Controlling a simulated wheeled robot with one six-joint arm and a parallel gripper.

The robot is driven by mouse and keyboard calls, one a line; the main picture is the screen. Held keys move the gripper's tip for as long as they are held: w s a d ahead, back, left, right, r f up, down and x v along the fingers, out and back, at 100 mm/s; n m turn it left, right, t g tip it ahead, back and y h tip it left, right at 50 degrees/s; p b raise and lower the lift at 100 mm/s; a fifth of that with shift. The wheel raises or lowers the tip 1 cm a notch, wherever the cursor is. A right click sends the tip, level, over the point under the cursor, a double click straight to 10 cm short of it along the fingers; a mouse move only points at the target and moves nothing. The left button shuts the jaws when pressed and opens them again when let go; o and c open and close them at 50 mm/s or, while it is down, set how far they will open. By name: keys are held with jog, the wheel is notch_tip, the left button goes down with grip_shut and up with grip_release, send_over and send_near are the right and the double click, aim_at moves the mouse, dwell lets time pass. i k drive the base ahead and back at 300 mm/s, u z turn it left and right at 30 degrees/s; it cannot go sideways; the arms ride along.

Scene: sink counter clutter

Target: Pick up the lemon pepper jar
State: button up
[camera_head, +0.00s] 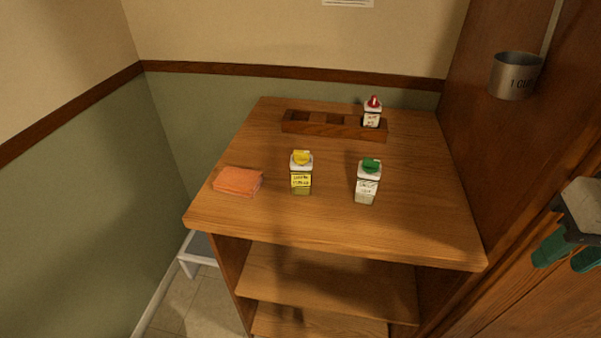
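The lemon pepper jar (301,182), with a yellow cap and a yellow label, stands upright on the wooden counter (330,228), near its middle. The small print on its label is hard to read. My gripper (568,256) is at the right edge of the view, well to the right of the jar and apart from it. Its two teal fingers are spread with a gap between them, and nothing shows in that gap.
A green-capped jar (367,188) stands right of the lemon pepper jar. An orange folded cloth (238,181) lies to its left. Behind is a wooden rack (318,128) with a red-capped jar (372,114) in its right compartment. A metal cup (513,78) hangs at right.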

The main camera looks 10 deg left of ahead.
aim_at(300, 175)
jog(key=k, duration=0.5)
jog(key=u, duration=2.15)
jog(key=i, duration=0.3)
jog(key=z, duration=0.5)
